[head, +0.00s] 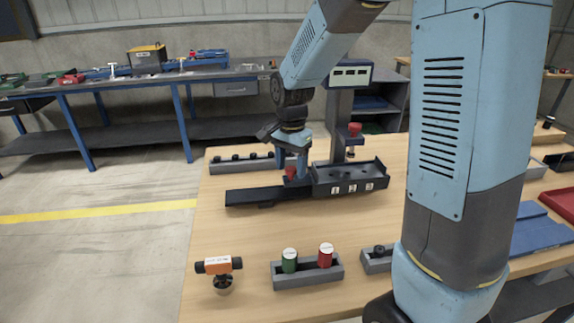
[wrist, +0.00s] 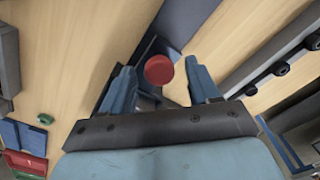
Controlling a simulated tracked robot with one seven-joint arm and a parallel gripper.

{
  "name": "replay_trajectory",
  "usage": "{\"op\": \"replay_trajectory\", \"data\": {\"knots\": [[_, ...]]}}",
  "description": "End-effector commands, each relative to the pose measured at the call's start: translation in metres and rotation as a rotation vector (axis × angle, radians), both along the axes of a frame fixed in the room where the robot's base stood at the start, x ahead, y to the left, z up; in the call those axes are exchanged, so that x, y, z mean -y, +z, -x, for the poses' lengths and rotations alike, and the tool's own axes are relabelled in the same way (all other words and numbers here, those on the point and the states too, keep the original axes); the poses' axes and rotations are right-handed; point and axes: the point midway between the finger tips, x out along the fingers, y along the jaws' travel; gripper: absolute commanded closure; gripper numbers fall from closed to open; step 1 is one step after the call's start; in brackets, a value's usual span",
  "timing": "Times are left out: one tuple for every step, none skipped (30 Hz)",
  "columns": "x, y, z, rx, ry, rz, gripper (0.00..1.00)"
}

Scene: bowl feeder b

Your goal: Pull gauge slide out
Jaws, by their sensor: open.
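A red round knob (head: 290,173) stands on a long dark slide rail (head: 255,195) that runs left from a dark gauge block (head: 348,173) with small white labels. My gripper (head: 291,165) points down at the knob with its jaws open. In the wrist view the same red knob (wrist: 159,69) sits between my two blue fingers (wrist: 160,77), with gaps visible on both sides. The fingers partly hide the knob in the head view. I cannot tell how far the fingertips reach down beside it.
A column with a display head (head: 352,74) and another red knob (head: 354,128) rises behind the block. A grey strip (head: 238,164) lies behind the rail. In front stand an orange tool (head: 219,265) and a holder (head: 308,274) with green and red cylinders.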

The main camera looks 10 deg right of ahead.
Motion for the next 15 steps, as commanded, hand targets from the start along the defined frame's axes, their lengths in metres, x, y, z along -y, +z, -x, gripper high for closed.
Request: {"op": "replay_trajectory", "data": {"knots": [[-0.0001,-0.0007,0.0001,0.0,0.0,0.0,0.39],[-0.0001,-0.0008,0.0001,0.0,0.0,0.0,0.39],[-0.0001,-0.0009,0.0001,0.0,0.0,0.0,0.39],[-0.0001,-0.0008,0.0001,0.0,0.0,0.0,0.39],[-0.0001,-0.0008,0.0001,0.0,0.0,0.0,0.39],[-0.0001,-0.0007,0.0001,0.0,0.0,0.0,0.39],[-0.0002,-0.0007,0.0001,0.0,0.0,0.0,0.39],[-0.0002,-0.0007,0.0001,0.0,0.0,0.0,0.41],[-0.0002,-0.0007,0.0001,0.0,0.0,0.0,0.45],[-0.0002,-0.0007,0.0001,0.0,0.0,0.0,0.48],[-0.0002,-0.0007,0.0001,0.0,0.0,0.0,0.51],[-0.0003,-0.0006,0.0001,0.0,0.001,0.0,0.55],[-0.0004,-0.0006,0.0001,0.0,0.001,0.0,0.57],[-0.0003,-0.0006,0.0001,0.0,0.001,0.0,0.6],[-0.0004,-0.0006,0.0001,0.0,0.001,0.0,0.64]]}}
